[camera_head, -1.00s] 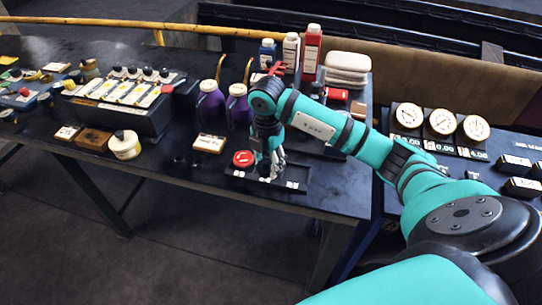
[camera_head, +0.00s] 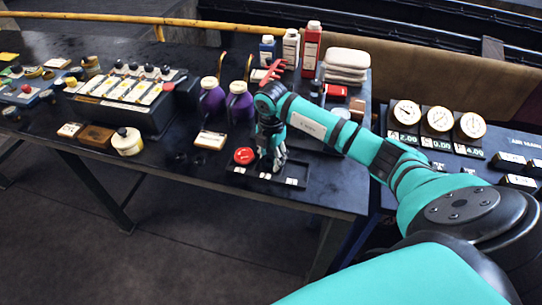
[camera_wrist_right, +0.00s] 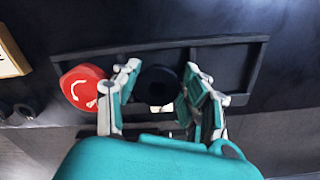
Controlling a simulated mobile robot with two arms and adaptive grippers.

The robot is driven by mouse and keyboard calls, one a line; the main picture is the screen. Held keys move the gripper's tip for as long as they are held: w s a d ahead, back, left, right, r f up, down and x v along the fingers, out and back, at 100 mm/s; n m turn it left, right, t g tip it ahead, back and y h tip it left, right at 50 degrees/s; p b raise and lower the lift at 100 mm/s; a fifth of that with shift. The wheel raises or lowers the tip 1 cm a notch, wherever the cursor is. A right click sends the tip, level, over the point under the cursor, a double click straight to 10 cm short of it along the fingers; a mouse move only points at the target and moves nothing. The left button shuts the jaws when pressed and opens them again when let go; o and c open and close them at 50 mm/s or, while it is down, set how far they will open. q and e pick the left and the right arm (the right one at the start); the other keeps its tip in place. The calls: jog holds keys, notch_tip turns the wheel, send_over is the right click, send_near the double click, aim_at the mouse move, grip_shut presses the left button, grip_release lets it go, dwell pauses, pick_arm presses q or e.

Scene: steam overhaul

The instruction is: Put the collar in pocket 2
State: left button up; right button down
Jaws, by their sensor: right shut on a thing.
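A black tray (camera_head: 302,172) with a row of pockets lies near the front edge of the table; white tags mark its front rim. A red round part (camera_head: 244,156) sits in its left pocket and also shows in the right wrist view (camera_wrist_right: 84,86). My right gripper (camera_head: 270,166) points down at the middle pocket. In the right wrist view its fingers (camera_wrist_right: 161,80) are shut on the collar (camera_wrist_right: 157,86), a dark ring between them. I cannot tell whether the collar touches the pocket floor. The right pocket (camera_wrist_right: 221,68) looks empty. My left gripper is not in view.
A small tagged block (camera_head: 210,140) lies left of the tray, with two purple jugs (camera_head: 240,103) behind it. Bottles (camera_head: 311,50) and folded white cloths (camera_head: 346,66) stand at the back. Gauges (camera_head: 439,120) stand to the right.

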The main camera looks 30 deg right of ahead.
aim_at(271, 158)
jog(key=c, duration=0.7)
grip_release()
jog(key=shift+f, duration=0.15)
jog(key=shift+r+p, duration=0.3)
jog(key=shift+r, duration=0.1)
notch_tip(271, 158, up, 12)
jog(key=b, duration=0.3)
jog(key=shift+f, duration=0.1)
